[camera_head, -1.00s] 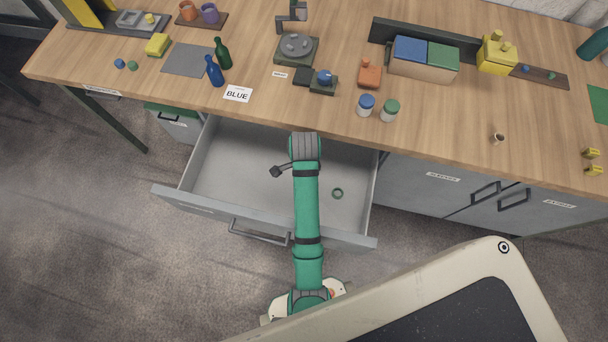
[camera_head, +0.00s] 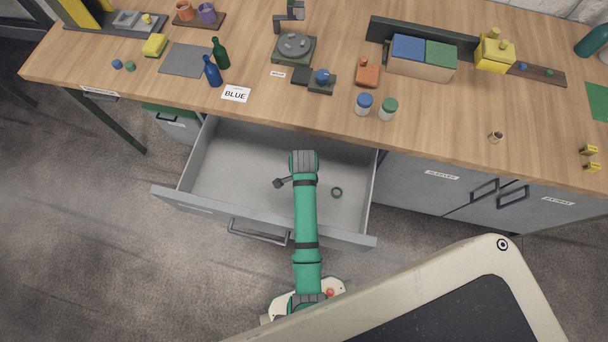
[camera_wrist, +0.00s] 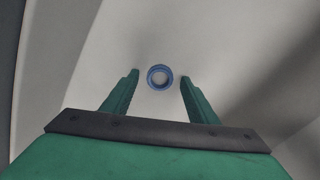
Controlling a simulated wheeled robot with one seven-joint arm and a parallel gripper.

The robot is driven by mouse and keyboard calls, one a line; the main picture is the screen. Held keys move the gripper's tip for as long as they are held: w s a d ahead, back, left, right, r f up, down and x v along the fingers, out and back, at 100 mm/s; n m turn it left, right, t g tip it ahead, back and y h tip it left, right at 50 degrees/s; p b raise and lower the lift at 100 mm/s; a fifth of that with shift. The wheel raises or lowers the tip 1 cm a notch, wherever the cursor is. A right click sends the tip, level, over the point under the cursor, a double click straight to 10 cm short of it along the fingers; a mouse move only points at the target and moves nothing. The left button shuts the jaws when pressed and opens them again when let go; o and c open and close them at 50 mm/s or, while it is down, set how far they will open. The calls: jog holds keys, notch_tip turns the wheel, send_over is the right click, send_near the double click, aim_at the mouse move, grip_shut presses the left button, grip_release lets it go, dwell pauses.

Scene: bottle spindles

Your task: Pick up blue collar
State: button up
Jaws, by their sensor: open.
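The blue collar (camera_wrist: 160,77) is a small ring lying flat on the pale drawer floor, in the wrist view. My gripper (camera_wrist: 158,80) is open, with one green finger on each side of the ring and a gap to each. The ring sits level with the fingertips in the picture; how far it lies beneath them I cannot tell. In the head view my arm hides the blue collar and the gripper. A green collar (camera_head: 337,192) lies in the open drawer (camera_head: 228,172), right of my arm.
The drawer's walls and front panel (camera_head: 205,209) surround the space around my arm. The worktop above holds a card reading BLUE (camera_head: 236,94), blue (camera_head: 212,71) and green (camera_head: 221,53) bottles, and two capped jars (camera_head: 364,104). The drawer's left part is clear.

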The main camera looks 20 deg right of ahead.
jog(key=shift+f, duration=0.1)
jog(key=c, duration=1.1)
